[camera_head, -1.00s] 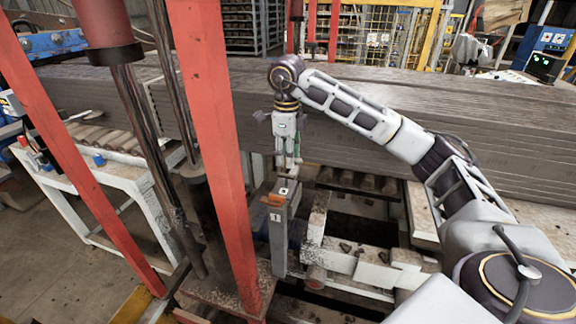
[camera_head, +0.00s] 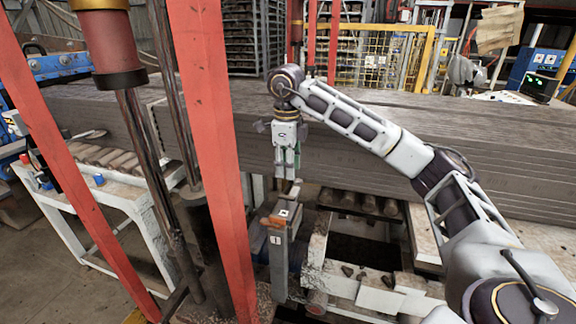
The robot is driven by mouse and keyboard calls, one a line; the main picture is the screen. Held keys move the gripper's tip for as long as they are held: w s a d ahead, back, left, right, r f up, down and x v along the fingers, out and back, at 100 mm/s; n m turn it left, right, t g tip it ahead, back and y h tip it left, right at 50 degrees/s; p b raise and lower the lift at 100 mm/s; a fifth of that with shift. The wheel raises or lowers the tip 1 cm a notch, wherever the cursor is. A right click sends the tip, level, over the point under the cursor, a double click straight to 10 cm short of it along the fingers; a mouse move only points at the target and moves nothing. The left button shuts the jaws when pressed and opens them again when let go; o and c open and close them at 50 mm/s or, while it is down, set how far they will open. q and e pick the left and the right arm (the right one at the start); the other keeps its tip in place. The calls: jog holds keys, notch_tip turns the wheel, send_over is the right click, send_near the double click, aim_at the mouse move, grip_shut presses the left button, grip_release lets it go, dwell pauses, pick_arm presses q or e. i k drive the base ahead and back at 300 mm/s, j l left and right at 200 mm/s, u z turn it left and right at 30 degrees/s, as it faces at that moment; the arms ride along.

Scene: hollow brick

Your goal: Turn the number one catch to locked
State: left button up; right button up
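The number one catch (camera_head: 278,248) is a grey upright post with a small white label marked 1 on its front. An orange-brown piece and a small white square with a dark mark sit at its top. My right gripper (camera_head: 287,177) points straight down just above the top of the catch. Its fingertips look apart from the catch, with a small gap below them. The fingers are narrow and small here, and I cannot tell how far apart they are. My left gripper is not in view.
A red upright (camera_head: 212,150) stands close left of the catch, with a dark cylinder and rods beyond it. A long stack of grey boards (camera_head: 400,130) lies behind my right gripper. A white frame (camera_head: 350,282) and rollers (camera_head: 368,203) lie right of the catch.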

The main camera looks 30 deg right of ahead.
aim_at(275, 221)
jog(key=k+j, duration=0.1)
jog(key=k, duration=0.65)
jog(key=k+j, duration=0.1)
jog(key=k, duration=0.65)
